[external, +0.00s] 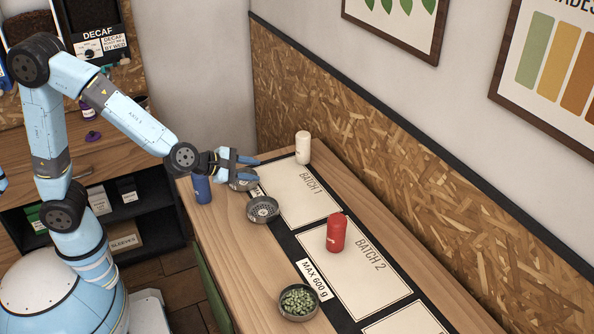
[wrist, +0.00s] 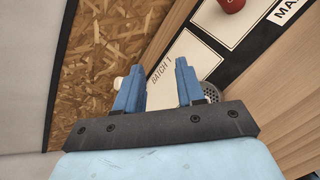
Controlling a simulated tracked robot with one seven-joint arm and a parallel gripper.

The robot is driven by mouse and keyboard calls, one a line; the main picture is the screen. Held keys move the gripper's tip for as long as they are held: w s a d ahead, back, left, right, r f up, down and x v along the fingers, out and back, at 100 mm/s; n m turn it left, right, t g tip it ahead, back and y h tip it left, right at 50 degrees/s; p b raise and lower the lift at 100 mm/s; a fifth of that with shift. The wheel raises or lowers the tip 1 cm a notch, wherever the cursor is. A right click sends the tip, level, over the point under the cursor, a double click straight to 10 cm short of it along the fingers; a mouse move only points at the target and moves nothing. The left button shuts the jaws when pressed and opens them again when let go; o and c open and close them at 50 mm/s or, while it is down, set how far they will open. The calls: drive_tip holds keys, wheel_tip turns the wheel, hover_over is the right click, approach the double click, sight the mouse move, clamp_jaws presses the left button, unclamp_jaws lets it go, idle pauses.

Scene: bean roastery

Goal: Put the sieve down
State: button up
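The sieve (external: 263,209), a round grey dish with a perforated bottom, sits level at the near edge of the BATCH 1 card (external: 302,197). Part of it shows in the wrist view (wrist: 210,92), beyond the right finger. My gripper (external: 248,160) is above the far end of the table, to the upper left of the sieve and apart from it. In the wrist view my gripper (wrist: 159,85) has its fingers spread, with nothing held between them. A grey round dish (external: 243,183) is below my gripper, partly covered by it.
A white canister (external: 303,147) stands behind BATCH 1, and a red canister (external: 336,233) stands on BATCH 2 (external: 372,272). A blue canister (external: 202,189) is at the table's left edge. A bowl of green beans (external: 298,302) is near the front. The chipboard wall (external: 400,170) borders the right side.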

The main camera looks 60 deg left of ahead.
drive_tip(key=s+a+r+m+g+h, duration=0.2)
drive_tip(key=s+a+r+m, duration=0.65)
drive_tip(key=s+m, duration=0.4)
drive_tip(key=s+a+f+m+g+y, duration=0.1)
drive_tip(key=s+a+m+g, duration=0.1)
drive_tip(key=s+a+m, duration=0.5)
drive_tip(key=s+a+f+m+g+y, duration=0.1)
drive_tip(key=s+a+m+g+y, duration=0.1)
drive_tip(key=s+a+m, duration=0.4)
drive_tip(key=s+a+g, duration=0.1)
drive_tip(key=s+a, duration=0.2)
drive_tip(key=s, duration=0.4)
drive_tip(key=shift+s+f+m, duration=0.25)
drive_tip(key=shift+f+m, duration=0.05)
drive_tip(key=shift+m, duration=0.05)
drive_tip(key=shift+o, duration=1)
